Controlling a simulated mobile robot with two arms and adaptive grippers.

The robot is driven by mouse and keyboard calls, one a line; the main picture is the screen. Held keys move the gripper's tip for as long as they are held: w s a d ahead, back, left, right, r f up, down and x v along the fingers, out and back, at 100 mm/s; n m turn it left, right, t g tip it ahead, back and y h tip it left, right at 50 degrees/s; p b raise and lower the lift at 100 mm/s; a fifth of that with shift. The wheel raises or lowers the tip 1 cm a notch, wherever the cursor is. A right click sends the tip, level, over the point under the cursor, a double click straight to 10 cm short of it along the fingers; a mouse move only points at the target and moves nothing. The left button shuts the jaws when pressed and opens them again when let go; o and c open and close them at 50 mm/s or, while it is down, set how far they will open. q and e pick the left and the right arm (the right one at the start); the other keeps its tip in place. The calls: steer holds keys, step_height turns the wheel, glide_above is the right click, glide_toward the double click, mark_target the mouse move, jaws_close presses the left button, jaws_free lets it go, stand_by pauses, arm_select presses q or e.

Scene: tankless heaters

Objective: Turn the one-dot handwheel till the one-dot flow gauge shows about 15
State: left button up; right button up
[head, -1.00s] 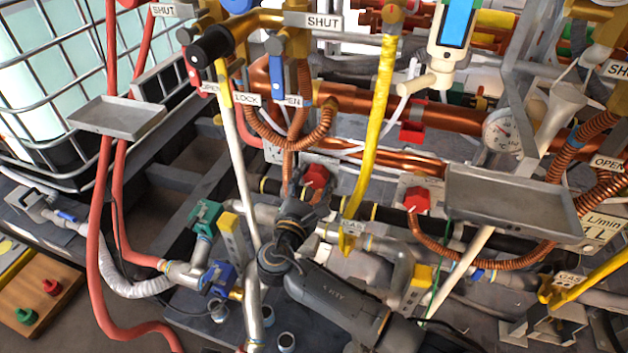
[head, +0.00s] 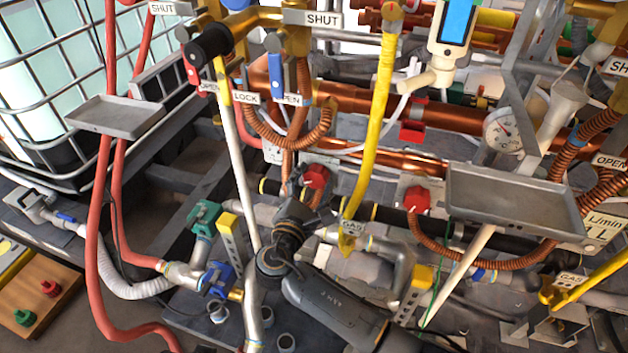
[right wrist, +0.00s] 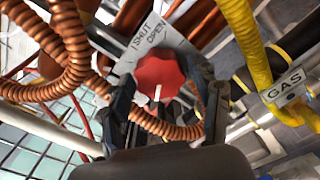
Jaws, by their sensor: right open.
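A red lobed handwheel (head: 316,176) with a white pointer mark sits on a pale plate just beyond my right gripper (head: 304,192). In the right wrist view the same red handwheel (right wrist: 158,76) is in front of an "SHUT/OPEN" plate. The open fingers of my right gripper (right wrist: 168,92) are on either side of it; I cannot tell whether they touch it. A second red handwheel (head: 417,199) is to the right. A round white dial gauge (head: 503,131) is at the right, its numbers too small to read. I cannot make out any dot marks. My left gripper is not in view.
A yellow hose (head: 374,130) hangs close to the right of the gripper, and a pale pipe (head: 236,165) runs to its left. Coiled copper tubing (head: 290,140) hangs above. A grey tray (head: 515,200) juts out at the right. Pipes and valves crowd the area.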

steer(key=v, duration=1.1)
steer(key=shift+s, duration=0.25)
steer(key=shift+a, duration=0.1)
